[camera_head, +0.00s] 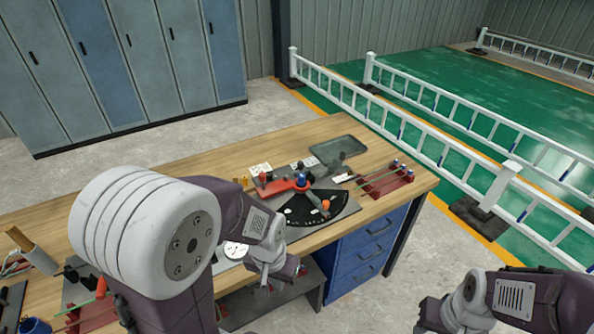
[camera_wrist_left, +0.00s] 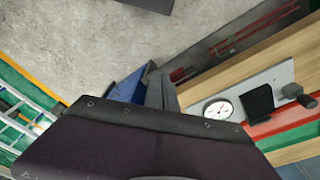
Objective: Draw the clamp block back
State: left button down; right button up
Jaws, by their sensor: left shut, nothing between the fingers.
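I cannot single out the clamp block with certainty. In the left wrist view, a dark block (camera_wrist_left: 258,100) stands on a grey plate beside a round white dial gauge (camera_wrist_left: 218,108). The dial gauge also shows in the head view (camera_head: 236,250), partly behind my left arm. My left gripper (camera_head: 266,276) is at the bench's front edge, near the gauge, pointing down. It is shut and empty, and it also shows in the left wrist view (camera_wrist_left: 162,92). My right gripper (camera_head: 432,318) is at the lower right, away from the bench; its fingers do not show clearly.
The wooden bench (camera_head: 190,160) carries a black sector plate (camera_head: 318,212) with a red lever, a grey tray (camera_head: 338,151) and a red railed fixture (camera_head: 384,182). Blue drawers (camera_head: 362,246) are under it. White railings (camera_head: 432,137) and lockers (camera_head: 130,60) stand beyond.

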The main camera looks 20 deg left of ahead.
aim_at(299, 165)
jog(key=i, duration=1)
